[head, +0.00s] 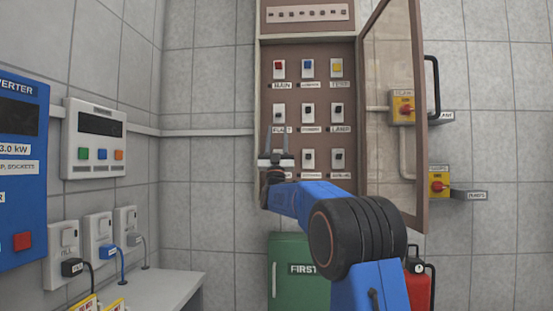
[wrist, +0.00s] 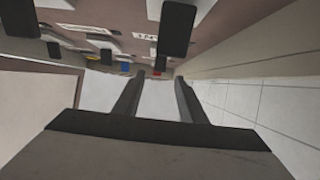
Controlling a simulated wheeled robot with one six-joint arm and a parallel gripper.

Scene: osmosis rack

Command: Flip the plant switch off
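The plant switch (head: 279,112) is a white plate with a dark toggle, in the left column, middle row of the open brown panel (head: 264,80). Its label below reads roughly "PLAT" and is partly covered by a finger. My gripper (head: 277,136) is just below this switch, fingers pointing up, close to the panel face. I cannot tell whether it touches. In the wrist view my gripper (wrist: 160,77) is open with an empty gap between its fingers. Dark toggles on white plates (wrist: 175,28) hang close above the fingers; which one is the plant switch is unclear.
The panel's glazed door (head: 390,110) stands open on the right. Several other switches fill the panel. A green first-aid cabinet (head: 290,275) and a red extinguisher (head: 418,285) are below. A blue inverter (head: 20,170) and wall sockets are at the left.

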